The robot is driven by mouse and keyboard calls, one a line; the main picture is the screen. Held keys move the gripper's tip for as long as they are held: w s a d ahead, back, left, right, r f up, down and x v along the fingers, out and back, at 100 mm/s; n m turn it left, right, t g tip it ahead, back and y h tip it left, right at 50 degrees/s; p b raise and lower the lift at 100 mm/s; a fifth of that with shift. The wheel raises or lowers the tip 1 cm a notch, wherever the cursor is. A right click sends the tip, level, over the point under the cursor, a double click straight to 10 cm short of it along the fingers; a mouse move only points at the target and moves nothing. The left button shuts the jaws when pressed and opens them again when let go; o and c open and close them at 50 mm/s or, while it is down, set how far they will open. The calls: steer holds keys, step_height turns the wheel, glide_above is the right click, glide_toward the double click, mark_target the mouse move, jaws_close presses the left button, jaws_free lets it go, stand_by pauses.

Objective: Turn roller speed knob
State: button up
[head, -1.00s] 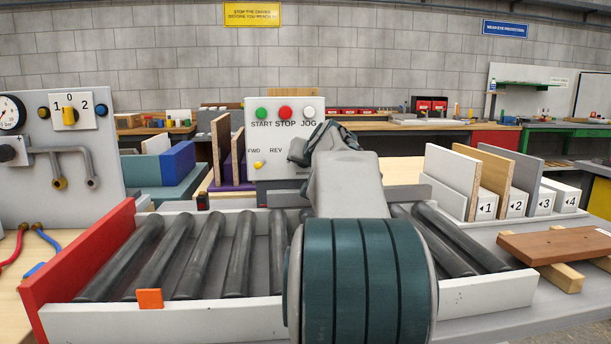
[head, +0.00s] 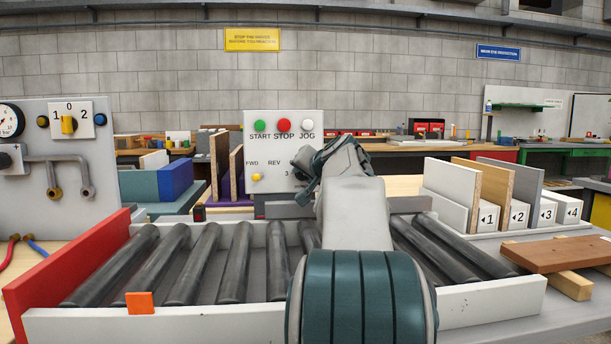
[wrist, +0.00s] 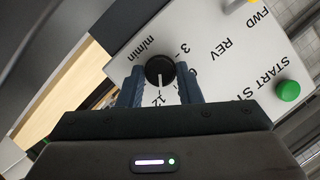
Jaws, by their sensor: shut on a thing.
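The roller speed knob (wrist: 160,70) is a round black knob with a white pointer line on the white control panel (wrist: 215,60). In the wrist view, my gripper (wrist: 160,88) has one finger on each side of the knob and is shut on it. The pointer faces the 12 mark, and a 3 and "m/min" show on the dial. In the head view, my gripper (head: 312,170) is at the lower right of the control panel (head: 262,150).
The panel also carries a green START button (head: 260,126), a red STOP button (head: 284,125), a white JOG button (head: 307,125) and a yellow FWD/REV switch (head: 256,177). The roller conveyor (head: 155,314) lies in front. Numbered board slots (head: 490,217) stand to the right.

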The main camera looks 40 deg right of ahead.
steer(key=o, duration=1)
steer(key=shift+w+a, duration=0.1)
steer(key=shift+w, duration=0.05)
steer(key=shift+c, duration=0.2)
steer(key=p+v, duration=0.1)
steer(key=v, duration=1.2)
steer(key=shift+s+p, duration=0.4)
steer(key=shift+a, duration=0.15)
